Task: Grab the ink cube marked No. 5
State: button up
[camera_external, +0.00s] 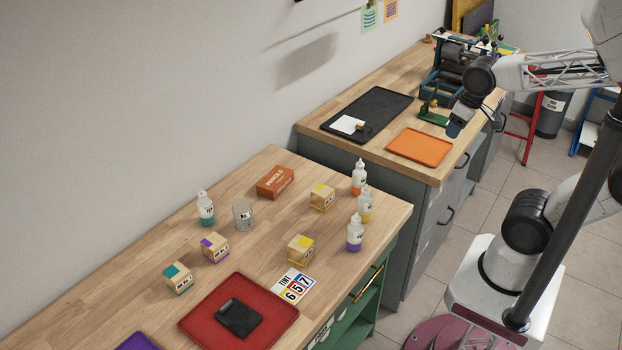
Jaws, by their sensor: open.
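Several small wooden ink cubes stand apart on the near wooden table. One has a teal patch on top (178,278), one a purple patch (215,247), and two have yellow patches, one nearer (300,249) and one farther back (322,197). Their side labels are too small to read, so I cannot tell which is No. 5. A white card (293,286) with "TINT" and the colored digits 6, 5, 7 lies in front of the nearer yellow-topped cube. My gripper (455,129) is open above the farther counter's right edge, well away from the cubes. Its fingers are small and partly unclear.
Dropper bottles (355,233) stand right of the yellow-topped cubes; another bottle (206,208), a glass jar (243,214) and an orange box (275,182) stand at the back. A red tray (270,310) lies in front. An orange tray (420,146) lies on the farther counter.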

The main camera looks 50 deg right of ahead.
jog(key=o, duration=0.6)
jog(key=w+v, duration=0.1)
jog(key=v, duration=0.4)
jog(key=w+a+m+g+y, duration=0.1)
jog(key=w+a+m+y, duration=0.6)
jog(key=a, duration=0.6)
jog(key=w+a+m+g+y, duration=0.2)
jog(key=w+a+m, duration=0.2)
jog(key=w+a, duration=0.65)
jog(key=w+a+m+g+y, duration=0.1)
jog(key=w+a+m+y, duration=0.45)
jog(key=a, duration=0.85)
jog(key=shift+h, duration=0.35)
jog(key=f, duration=2.8)
jog(key=shift+w+f, duration=0.25)
jog(key=shift+f, duration=0.05)
